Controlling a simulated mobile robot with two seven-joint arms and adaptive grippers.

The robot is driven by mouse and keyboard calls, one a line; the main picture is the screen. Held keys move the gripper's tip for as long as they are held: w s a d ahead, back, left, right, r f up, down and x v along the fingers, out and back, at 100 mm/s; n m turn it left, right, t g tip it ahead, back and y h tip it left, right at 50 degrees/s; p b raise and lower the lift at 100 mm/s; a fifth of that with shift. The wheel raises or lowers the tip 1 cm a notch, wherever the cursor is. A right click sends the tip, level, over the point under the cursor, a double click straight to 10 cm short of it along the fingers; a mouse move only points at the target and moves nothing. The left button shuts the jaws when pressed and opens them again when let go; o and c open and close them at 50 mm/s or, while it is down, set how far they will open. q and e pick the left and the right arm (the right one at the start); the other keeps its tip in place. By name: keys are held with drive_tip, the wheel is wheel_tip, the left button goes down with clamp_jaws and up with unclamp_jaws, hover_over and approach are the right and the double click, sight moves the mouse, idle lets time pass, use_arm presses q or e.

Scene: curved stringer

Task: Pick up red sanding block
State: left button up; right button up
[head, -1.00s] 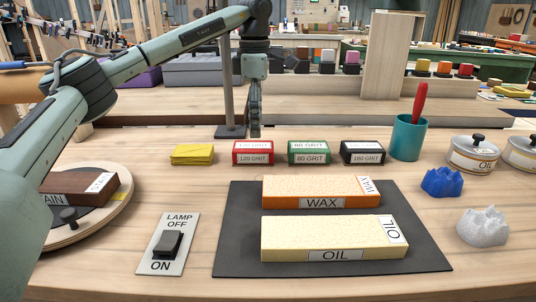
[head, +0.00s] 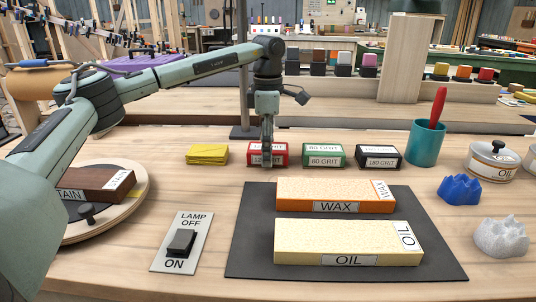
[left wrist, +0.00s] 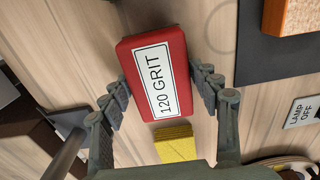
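The red sanding block (head: 280,150), labelled 120 GRIT, stands on the bench in the row of grit blocks. In the head view my left gripper (head: 267,160) reaches down from above and partly covers its label. In the left wrist view the red block (left wrist: 180,50) fills the upper middle, label facing the camera. There my left gripper (left wrist: 163,90) is open, one finger on each side of the block's lower part. A narrow gap shows on the right side; contact on the left side is unclear. My right gripper is out of view.
A green block (head: 323,155) and a black block (head: 378,156) stand to the right. A yellow pad (head: 206,154) lies to the left. A lamp post (head: 243,100) rises behind. A dark mat (head: 250,250) with wax and oil blocks lies in front.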

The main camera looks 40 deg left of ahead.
use_arm(q)
drive_tip(key=c, duration=0.8)
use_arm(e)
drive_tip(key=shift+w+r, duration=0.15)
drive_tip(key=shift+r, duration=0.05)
use_arm(q)
drive_tip(key=shift+o, duration=0.2)
drive_tip(key=shift+r, duration=0.15)
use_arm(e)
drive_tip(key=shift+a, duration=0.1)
use_arm(q)
drive_tip(key=shift+r, duration=0.3)
wheel_tip(320, 180, up, 4)
drive_tip(key=shift+s+a+f, duration=0.1)
drive_tip(key=shift+f, duration=0.15)
drive_tip(key=s+a+r, duration=0.3)
drive_tip(key=s+r, duration=0.3)
drive_tip(key=s, duration=0.5)
drive_tip(key=shift+r, duration=0.35)
drive_tip(key=shift+a, duration=0.1)
